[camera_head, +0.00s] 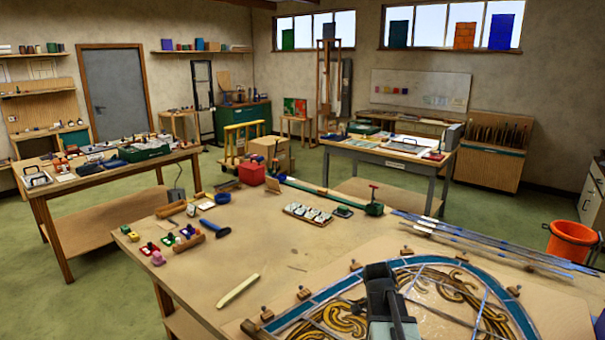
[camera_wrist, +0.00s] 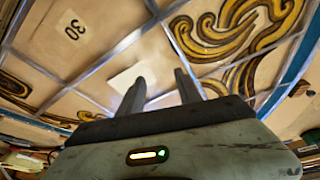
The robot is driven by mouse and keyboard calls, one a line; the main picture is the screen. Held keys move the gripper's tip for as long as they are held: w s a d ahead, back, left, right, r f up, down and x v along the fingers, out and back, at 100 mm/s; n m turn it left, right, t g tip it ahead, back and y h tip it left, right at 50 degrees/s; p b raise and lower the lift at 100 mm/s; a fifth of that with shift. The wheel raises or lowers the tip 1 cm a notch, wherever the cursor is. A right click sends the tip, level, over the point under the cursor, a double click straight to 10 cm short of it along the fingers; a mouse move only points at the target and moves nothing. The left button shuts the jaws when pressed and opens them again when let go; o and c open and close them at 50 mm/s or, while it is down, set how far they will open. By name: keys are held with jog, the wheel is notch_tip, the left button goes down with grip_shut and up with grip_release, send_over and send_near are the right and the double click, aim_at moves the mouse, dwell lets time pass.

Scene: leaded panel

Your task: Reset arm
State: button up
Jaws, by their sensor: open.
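My gripper (camera_wrist: 160,88) is open in the wrist view, with its two grey fingers apart and nothing between them. The leaded panel (camera_head: 440,290) lies on the near workbench in the head view. It has a blue curved border and amber scrollwork on pale glass. My dark arm covers part of its lower left in that view. The gap between fingers and panel cannot be judged.
The workbench (camera_head: 300,255) also holds a blue-handled tool (camera_head: 208,232), a pale stick (camera_head: 238,290), a red box (camera_head: 272,185), a small tray (camera_head: 308,214) and long metal strips (camera_head: 480,240). Wooden blocks edge the panel. An orange bucket (camera_head: 572,243) stands at right.

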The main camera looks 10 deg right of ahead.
jog(key=a+n, duration=0.1)
jog(key=a, duration=0.3)
jog(key=a+f+n, duration=0.1)
jog(key=a+n, duration=0.1)
jog(key=a, duration=0.3)
jog(key=a+n+y, duration=0.1)
jog(key=a, duration=0.4)
jog(key=shift+w+f+n, duration=0.15)
jog(key=shift+w+n, duration=0.1)
jog(key=shift+n, duration=0.05)
jog(key=a+n, duration=0.1)
jog(key=a, duration=0.3)
jog(key=s+a+n, duration=0.1)
jog(key=shift+s+a+f+n+y+b, duration=0.1)
jog(key=shift+a+f+n+y+b, duration=0.2)
jog(key=shift+a+y+b, duration=0.1)
jog(key=s+a+n, duration=0.1)
jog(key=a+n, duration=0.1)
jog(key=s+a+n+y, duration=0.1)
jog(key=s+a+n, duration=0.1)
jog(key=n, duration=0.3)
jog(key=shift+s+a+g, duration=0.1)
jog(key=shift+s+g, duration=0.1)
jog(key=shift+g, duration=0.1)
jog(key=shift+c, duration=0.5)
